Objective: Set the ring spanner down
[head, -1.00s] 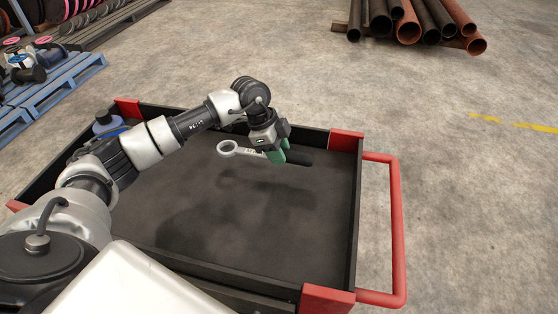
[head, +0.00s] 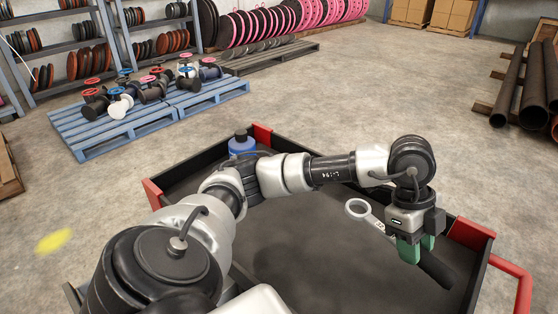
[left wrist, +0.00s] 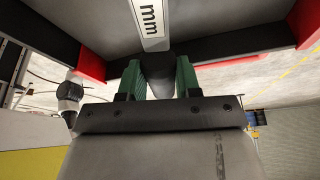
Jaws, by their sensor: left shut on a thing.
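The ring spanner has a pale metal ring end (head: 358,208), a light shaft and a black handle (head: 437,270). My left gripper (head: 416,248), with green fingers, is shut on the black handle and points down into the cart's dark tray (head: 310,235). The spanner lies slanted, ring end to the upper left. I cannot tell whether it touches the tray floor. In the left wrist view the black handle (left wrist: 158,72) sits between the green fingers, and the shaft (left wrist: 150,22) with dark lettering runs upward. My right gripper is not in view.
The tray has dark walls, red corners and a red push handle (head: 515,285) at right. The middle of the tray floor is clear. Beyond are a blue pallet of valves (head: 150,105) and pipes (head: 535,85).

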